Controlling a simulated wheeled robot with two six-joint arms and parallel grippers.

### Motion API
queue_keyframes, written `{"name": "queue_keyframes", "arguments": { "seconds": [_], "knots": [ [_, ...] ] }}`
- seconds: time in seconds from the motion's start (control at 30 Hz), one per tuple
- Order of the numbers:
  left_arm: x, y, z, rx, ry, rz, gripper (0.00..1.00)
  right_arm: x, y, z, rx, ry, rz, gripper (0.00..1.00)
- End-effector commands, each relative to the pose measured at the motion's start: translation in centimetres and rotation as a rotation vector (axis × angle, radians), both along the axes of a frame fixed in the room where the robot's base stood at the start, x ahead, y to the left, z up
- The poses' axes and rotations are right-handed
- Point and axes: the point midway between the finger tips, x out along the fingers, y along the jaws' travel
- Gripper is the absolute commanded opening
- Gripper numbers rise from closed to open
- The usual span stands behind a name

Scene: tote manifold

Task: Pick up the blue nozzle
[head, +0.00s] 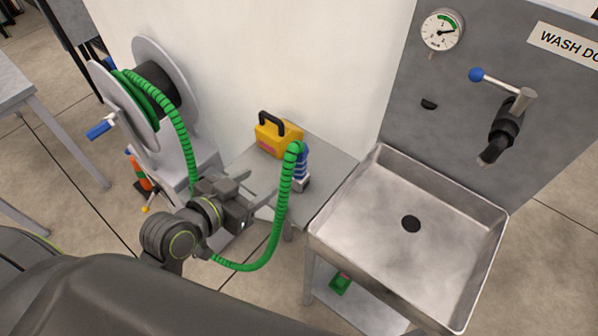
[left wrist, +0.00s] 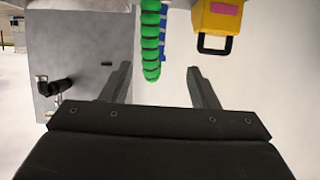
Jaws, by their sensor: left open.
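The blue nozzle (head: 302,165) stands roughly upright on the small grey side table, with the green hose (head: 281,215) arching over its top. In the left wrist view the blue nozzle (left wrist: 163,38) shows only as a blue strip beside the green hose (left wrist: 150,45), which partly hides it. My left gripper (head: 259,186) is open and empty, to the left of the nozzle and pointing toward it. In the left wrist view the hose and nozzle appear beyond and between the fingertips of the left gripper (left wrist: 160,71). My right gripper is not in view.
A yellow jug (head: 278,138) with a black handle stands just behind the nozzle. A steel sink (head: 440,230) is close on the right, under a grey panel with a tap and gauge. The hose reel (head: 150,90) stands at the left. The hose loops low below my left gripper.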

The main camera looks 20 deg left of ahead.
Motion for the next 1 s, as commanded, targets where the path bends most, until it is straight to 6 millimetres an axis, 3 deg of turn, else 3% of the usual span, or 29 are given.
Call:
{"name": "queue_keyframes", "arguments": {
  "seconds": [0.5,1.0],
  "knots": [
    [8.2,-2.9,-3.4,-0.002,0.001,0.000,0.55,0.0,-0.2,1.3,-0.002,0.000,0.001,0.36],
    [11.9,-4.6,-4.5,-0.003,0.001,0.000,0.55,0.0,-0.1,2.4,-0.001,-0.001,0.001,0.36]
  ]
}}
